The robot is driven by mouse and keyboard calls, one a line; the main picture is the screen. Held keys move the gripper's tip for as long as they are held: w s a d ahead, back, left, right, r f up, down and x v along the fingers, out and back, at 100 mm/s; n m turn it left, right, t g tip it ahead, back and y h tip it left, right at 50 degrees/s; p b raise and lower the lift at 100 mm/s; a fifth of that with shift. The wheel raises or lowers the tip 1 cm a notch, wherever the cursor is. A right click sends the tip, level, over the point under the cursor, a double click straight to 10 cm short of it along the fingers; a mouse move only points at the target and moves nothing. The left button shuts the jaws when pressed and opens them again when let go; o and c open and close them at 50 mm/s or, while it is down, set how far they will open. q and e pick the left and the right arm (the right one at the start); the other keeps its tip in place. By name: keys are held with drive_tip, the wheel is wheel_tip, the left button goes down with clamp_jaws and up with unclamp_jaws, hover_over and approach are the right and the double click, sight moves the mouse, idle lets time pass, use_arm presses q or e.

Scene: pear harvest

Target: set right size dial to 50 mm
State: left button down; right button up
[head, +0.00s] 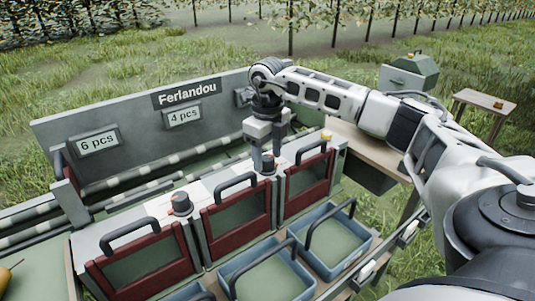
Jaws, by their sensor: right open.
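Three small dials sit on top of the sorting machine, one behind each red-framed gate. The right dial (327,137) shows an orange top and stands clear of my gripper. My right gripper (266,159) points down at the middle dial (269,165), with its fingers at or just beside it. It is open; whether a finger touches the dial I cannot tell. No size marks are readable on any dial. My left gripper is out of view.
Red-framed gates (237,224) with dark handles line the front. Blue crates (329,241) with raised handles stand below them. The back panel (120,120) carries signs reading 6 pcs and 4 pcs. A green box (408,75) and a small table (485,103) stand behind right.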

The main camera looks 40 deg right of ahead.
drive_tip(key=shift+f, duration=0.15)
drive_tip(key=c, duration=1)
